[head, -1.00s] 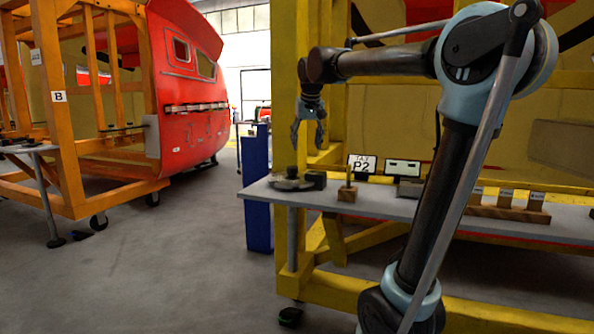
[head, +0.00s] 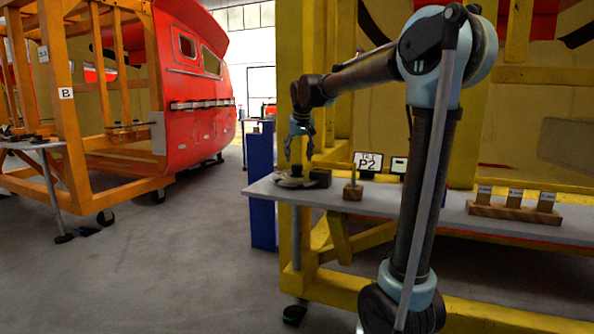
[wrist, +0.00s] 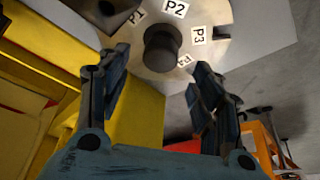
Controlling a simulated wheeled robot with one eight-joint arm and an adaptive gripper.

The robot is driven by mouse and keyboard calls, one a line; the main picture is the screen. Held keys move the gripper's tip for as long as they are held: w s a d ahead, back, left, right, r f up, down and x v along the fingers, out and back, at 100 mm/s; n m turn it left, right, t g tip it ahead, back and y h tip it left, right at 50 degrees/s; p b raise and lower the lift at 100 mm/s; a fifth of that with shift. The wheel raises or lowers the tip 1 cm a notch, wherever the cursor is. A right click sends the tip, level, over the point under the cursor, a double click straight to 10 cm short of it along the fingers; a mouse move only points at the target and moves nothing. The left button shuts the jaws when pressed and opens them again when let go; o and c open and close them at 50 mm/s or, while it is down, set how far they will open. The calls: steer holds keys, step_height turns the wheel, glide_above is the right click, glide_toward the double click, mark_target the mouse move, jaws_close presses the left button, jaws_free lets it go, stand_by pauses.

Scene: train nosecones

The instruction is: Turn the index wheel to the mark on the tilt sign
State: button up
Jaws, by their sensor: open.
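The index wheel (head: 284,183) is a pale flat disc with a dark round knob (head: 297,170) at its centre, at the left end of the grey bench. In the wrist view, the wheel (wrist: 222,17) carries labels P1, P2, P3 and P4 around the dark knob (wrist: 163,47). The tilt sign (head: 368,163) is a small white plate reading P2, behind the bench's left part. My gripper (head: 299,157) points down just above the knob. In the wrist view its open fingers (wrist: 158,62) lie on either side below the knob, with nothing held.
A dark block (head: 320,178) sits right beside the wheel. A wooden block with an upright peg (head: 353,191) and a small screen device (head: 399,165) stand farther right. A wooden rack with several labelled pieces (head: 513,212) is at the right. Yellow framing (head: 300,100) rises behind the bench (head: 258,191).

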mark_target(297, 165)
steer(key=x, duration=0.6)
steer(key=shift+w+f, duration=0.2)
steer(key=shift+f, duration=0.15)
jaws_close()
steer(key=shift+a, duration=0.1)
